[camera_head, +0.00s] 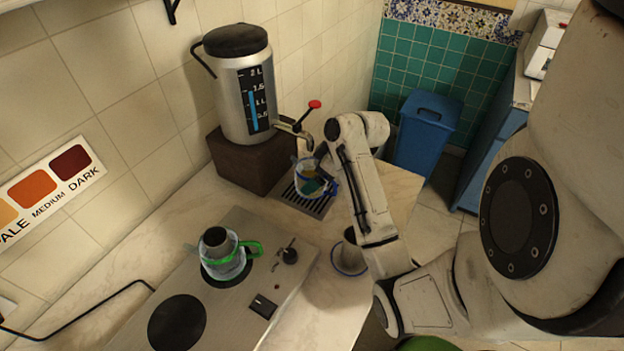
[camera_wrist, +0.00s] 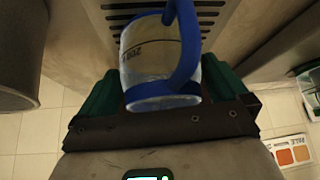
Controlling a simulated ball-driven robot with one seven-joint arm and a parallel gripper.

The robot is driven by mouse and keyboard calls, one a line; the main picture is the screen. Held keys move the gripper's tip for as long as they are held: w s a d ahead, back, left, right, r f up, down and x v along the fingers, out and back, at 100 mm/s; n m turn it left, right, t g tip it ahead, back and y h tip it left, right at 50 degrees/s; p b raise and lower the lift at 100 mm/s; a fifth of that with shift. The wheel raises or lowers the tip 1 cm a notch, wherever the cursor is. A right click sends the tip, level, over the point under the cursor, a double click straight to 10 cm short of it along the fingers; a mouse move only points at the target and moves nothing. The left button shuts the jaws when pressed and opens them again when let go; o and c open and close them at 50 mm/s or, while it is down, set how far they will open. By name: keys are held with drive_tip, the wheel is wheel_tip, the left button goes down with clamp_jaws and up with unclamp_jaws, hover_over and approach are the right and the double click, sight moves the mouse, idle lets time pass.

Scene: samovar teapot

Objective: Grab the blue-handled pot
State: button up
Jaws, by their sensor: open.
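The blue-handled pot (camera_head: 308,168) is a clear glass vessel with a blue band and blue handle. It is at the slotted drip tray (camera_head: 316,206), below the samovar's tap. In the wrist view, the pot (camera_wrist: 150,62) fills the space between the green fingers of my gripper (camera_wrist: 160,75). Its blue handle (camera_wrist: 187,45) faces the wrist camera and curves to the right. The fingers are open, one on each side of the pot; I cannot tell whether they touch it. In the head view my arm hides most of the gripper.
The metal samovar (camera_head: 238,95) stands on a dark block (camera_head: 245,160), its tap close above the pot. A green-handled pot (camera_head: 226,267) is on the stove (camera_head: 225,310). Another vessel (camera_head: 348,258) stands on the counter, partly behind my arm. A blue bin (camera_head: 425,135) is beyond.

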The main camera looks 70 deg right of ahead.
drive_tip(key=shift+c, duration=0.4)
drive_tip(key=c, duration=1)
drive_tip(key=shift+o, duration=0.2)
drive_tip(key=shift+r, duration=0.1)
